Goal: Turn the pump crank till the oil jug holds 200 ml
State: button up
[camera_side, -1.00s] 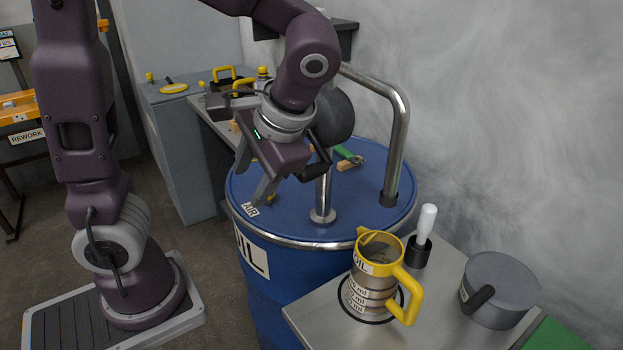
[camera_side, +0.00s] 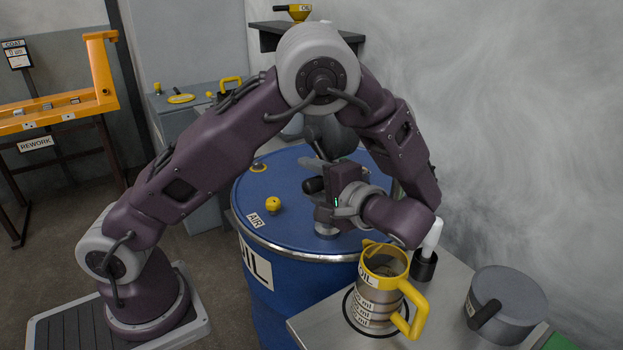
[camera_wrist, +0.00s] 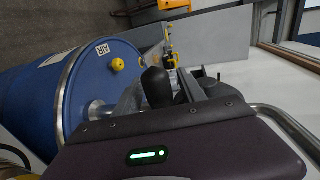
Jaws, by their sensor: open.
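The oil jug (camera_side: 372,297) has a yellow rim and handle and ml marks. It stands upright inside a black ring on the steel bench; the oil level is hard to read. The pump (camera_side: 327,222) stands on the blue oil drum (camera_side: 262,228), largely hidden behind my arm. Its black crank grip (camera_side: 314,185) shows beside my gripper (camera_side: 322,176). In the wrist view the crank grip (camera_wrist: 157,88) appears between the two fingers of my gripper (camera_wrist: 160,92), which is open. I cannot tell whether either finger touches it.
A white-handled tool (camera_side: 430,240) stands in a black holder behind the jug. A grey lidded pot (camera_side: 507,305) sits to its right. A yellow knob (camera_side: 273,204) is on the drum lid, near the AIR label. A grey cabinet (camera_side: 185,150) stands behind.

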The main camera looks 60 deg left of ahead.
jog(key=shift+c, duration=0.5)
grip_shut()
dwell(0.8)
